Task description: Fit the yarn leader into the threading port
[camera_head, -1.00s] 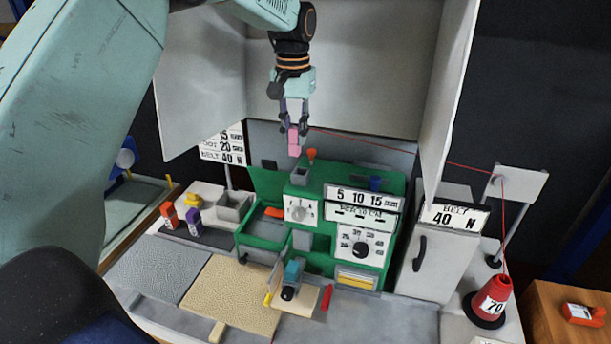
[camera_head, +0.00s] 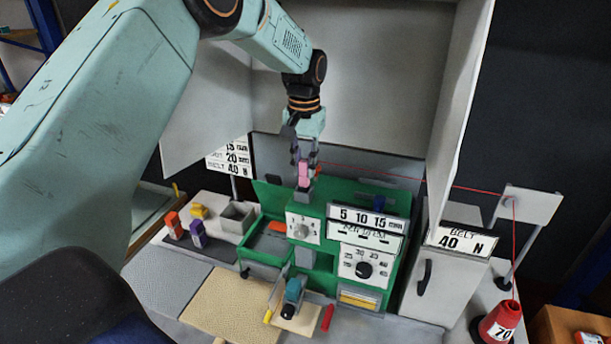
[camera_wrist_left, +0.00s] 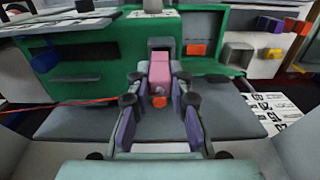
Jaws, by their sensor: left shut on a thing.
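The yarn leader is a pink block (camera_head: 303,172) with red yarn running off to the right. My left gripper (camera_head: 304,168) is shut on it and points down over the green machine. The threading port, a grey square socket (camera_head: 301,195), is on the machine's top, directly below the leader. The leader's lower end is at or just above the port; I cannot tell whether it has entered. In the left wrist view the leader (camera_wrist_left: 160,76) is between the two fingers, in front of the grey port (camera_wrist_left: 161,44). My right gripper is not in view.
The red yarn (camera_head: 400,179) passes over a stand (camera_head: 530,205) to a red cone (camera_head: 497,325) at right. Tall grey panels flank the green machine (camera_head: 320,235). Orange (camera_head: 173,224) and purple (camera_head: 198,233) containers stand at left.

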